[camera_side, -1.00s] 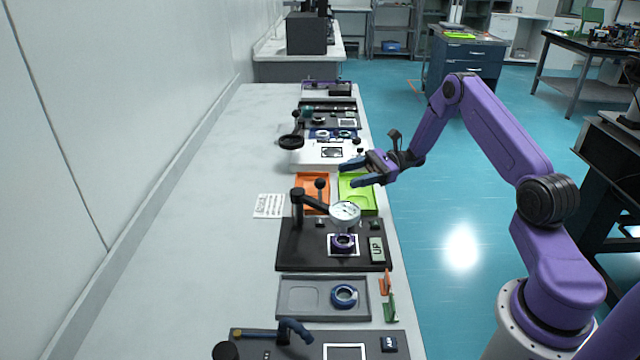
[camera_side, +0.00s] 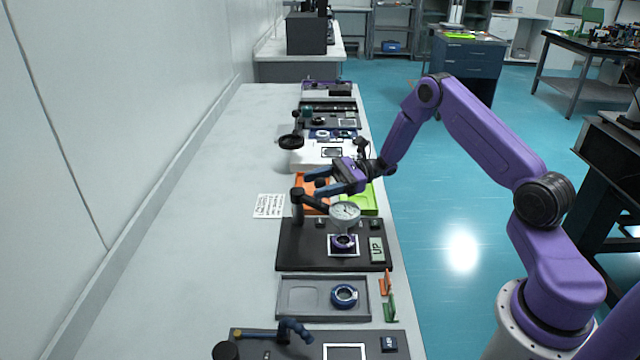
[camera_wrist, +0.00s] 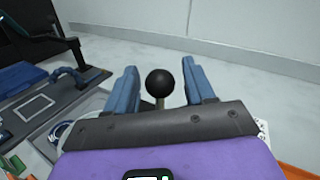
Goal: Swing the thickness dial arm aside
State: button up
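The thickness dial arm (camera_side: 315,203) is a black arm reaching right from a black post (camera_side: 297,212) on a dark base plate (camera_side: 300,255). It carries a round white dial gauge (camera_side: 345,212) above a purple ring (camera_side: 343,241) on a white-framed square. My gripper (camera_side: 314,181) is open just behind the arm, its blue fingers pointing left. In the wrist view, a black ball knob (camera_wrist: 160,82) on a pale stem stands between the open fingers (camera_wrist: 161,92), with a gap on each side. In the side view the knob is hidden by my gripper.
Orange (camera_side: 302,203) and green (camera_side: 368,200) trays lie behind the base plate. A grey tray (camera_side: 303,312) with a blue ring (camera_side: 344,295) is in front. A printed card (camera_side: 269,206) lies to the left, where the bench is clear.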

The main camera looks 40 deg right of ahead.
grip_shut()
jog(key=shift+a, duration=0.15)
jog(key=w+a+m+t+h, duration=0.2)
jog(key=a+m+t+h, duration=0.4)
jog(key=m+t+h, duration=0.4)
jog(key=shift+t+h, duration=0.5)
jog(key=shift+t, duration=0.2)
jog(key=shift+w+a+m+h, duration=0.1)
jog(key=shift+a+m+h, duration=0.05)
jog(key=shift+m+h, duration=0.2)
jog(key=shift+o, duration=0.6)
grip_release()
